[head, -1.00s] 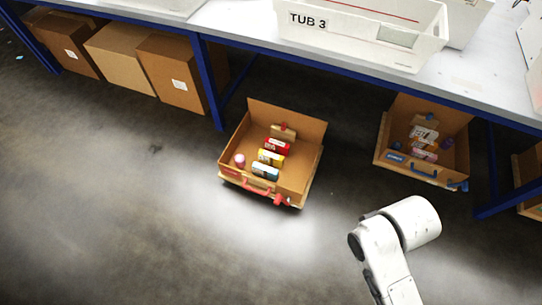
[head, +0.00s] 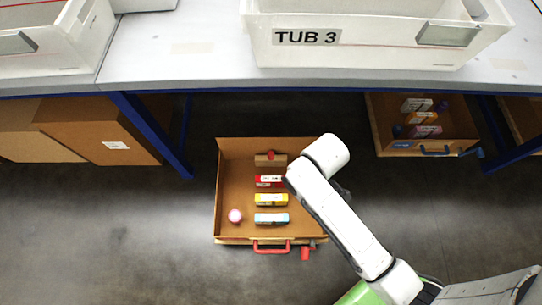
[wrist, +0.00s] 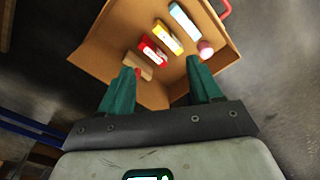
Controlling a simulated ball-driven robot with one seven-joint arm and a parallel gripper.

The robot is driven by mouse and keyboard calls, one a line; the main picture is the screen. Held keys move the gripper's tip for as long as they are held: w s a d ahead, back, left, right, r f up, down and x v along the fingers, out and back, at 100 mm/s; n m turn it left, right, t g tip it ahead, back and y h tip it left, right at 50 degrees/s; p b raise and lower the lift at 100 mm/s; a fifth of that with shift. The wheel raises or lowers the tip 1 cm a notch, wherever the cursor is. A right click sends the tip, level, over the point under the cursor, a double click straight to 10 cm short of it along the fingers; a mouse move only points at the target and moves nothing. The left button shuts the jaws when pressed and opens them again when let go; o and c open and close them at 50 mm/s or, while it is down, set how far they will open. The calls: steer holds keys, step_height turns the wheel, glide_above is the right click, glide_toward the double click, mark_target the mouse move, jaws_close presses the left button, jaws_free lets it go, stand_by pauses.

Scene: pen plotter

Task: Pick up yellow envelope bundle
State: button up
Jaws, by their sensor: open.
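The yellow bundle (head: 271,200) lies in an open brown case (head: 228,190) on the floor, between a red bundle (head: 269,181) and a light blue bundle (head: 271,218). In the wrist view the yellow bundle (wrist: 167,37) sits in the middle of the row, beyond my fingertips. My gripper (wrist: 160,78) is open, its two green fingers apart with nothing between them, over the case's near side. In the head view my white arm reaches across the case's right side and hides the gripper.
A pink round item (head: 235,216) and a wooden block (head: 270,160) are also in the case. A red handle (head: 271,247) is on its front. A table (head: 190,85) with white tubs (head: 360,45) stands above and behind. Another case (head: 425,150) is at the right.

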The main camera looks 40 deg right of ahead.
steer(key=w+a+f+n+b, duration=0.25)
steer(key=f+b, duration=0.25)
steer(key=f, duration=0.4)
steer(key=w+a+f+n+b, duration=0.15)
steer(key=w+f+b, duration=0.3)
steer(key=f, duration=0.45)
steer(key=w+a+f+n+b, duration=0.1)
steer(key=w+f+n+b, duration=0.3)
steer(key=f, duration=0.5)
steer(key=m+b, duration=0.1)
steer(key=b, duration=0.3)
glide_above(271, 197)
steer(key=shift+g, duration=0.3)
steer(key=f, duration=0.3)
steer(key=s+f, duration=0.1)
steer(key=f, duration=0.1)
steer(key=shift+a+f, duration=0.1)
steer(key=f+b, duration=0.1)
steer(key=f, duration=0.1)
steer(key=f+b, duration=0.3)
steer(key=shift+w+f, duration=0.35)
steer(key=shift+w, duration=0.05)
steer(key=shift+r, duration=0.1)
steer(key=c, duration=1.1)
steer(key=shift+r, duration=0.1)
